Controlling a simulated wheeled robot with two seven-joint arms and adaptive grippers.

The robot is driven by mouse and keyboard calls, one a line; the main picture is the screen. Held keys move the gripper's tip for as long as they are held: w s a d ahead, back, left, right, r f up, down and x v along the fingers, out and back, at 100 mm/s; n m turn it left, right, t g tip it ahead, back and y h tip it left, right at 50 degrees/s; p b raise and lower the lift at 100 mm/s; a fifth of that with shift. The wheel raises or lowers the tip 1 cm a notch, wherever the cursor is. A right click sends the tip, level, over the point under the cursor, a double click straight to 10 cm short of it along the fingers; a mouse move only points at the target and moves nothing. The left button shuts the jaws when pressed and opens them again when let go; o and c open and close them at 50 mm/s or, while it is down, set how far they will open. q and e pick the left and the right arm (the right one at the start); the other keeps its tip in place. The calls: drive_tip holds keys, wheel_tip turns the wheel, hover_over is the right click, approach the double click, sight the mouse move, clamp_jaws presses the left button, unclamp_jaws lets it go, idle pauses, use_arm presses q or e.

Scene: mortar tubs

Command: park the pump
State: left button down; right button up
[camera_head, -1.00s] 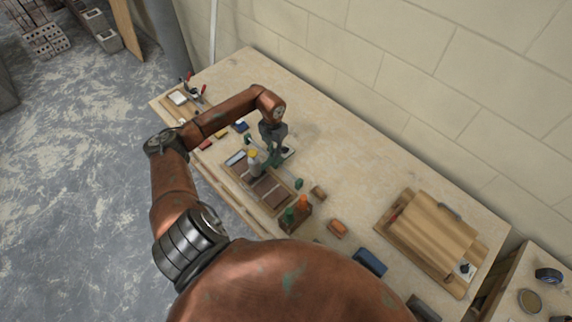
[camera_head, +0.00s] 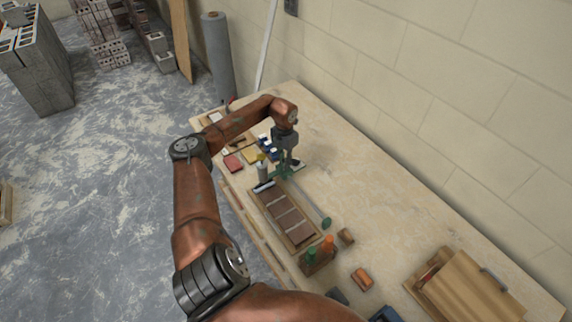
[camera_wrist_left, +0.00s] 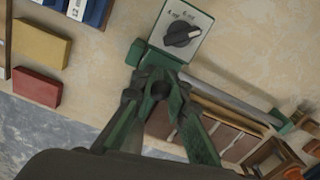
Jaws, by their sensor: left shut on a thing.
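My left gripper (camera_head: 284,172) has green fingers and is shut on the green body of the pump. In the left wrist view the gripper (camera_wrist_left: 152,84) meets the pump (camera_wrist_left: 138,50) just below a pale dial plate with a black knob. A long grey tube (camera_wrist_left: 240,98) runs from there to a green end piece (camera_wrist_left: 302,114). In the head view this green end (camera_head: 326,223) shows beside the tray's near right corner. The fingertips hide part of the pump's body. I cannot tell whether the pump touches the table. My right gripper is not in view.
A wooden tray (camera_head: 258,196) with brown slabs lies beside the pump. Red (camera_head: 233,162) and yellow (camera_head: 249,155) blocks lie left. A wooden rack (camera_head: 318,262) with green and orange handles stands nearer. The table's far middle is clear.

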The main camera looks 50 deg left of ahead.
use_arm(q)
drive_tip(key=shift+w+a+r, duration=0.1)
drive_tip(key=shift+a+r, duration=0.05)
drive_tip(key=shift+a, duration=0.15)
drive_tip(key=c, duration=2.1)
unclamp_jaws()
drive_tip(key=shift+o, duration=1.1)
drive_tip(key=shift+r, duration=0.2)
wheel_tip(320, 180, up, 11)
drive_tip(key=shift+r, duration=0.2)
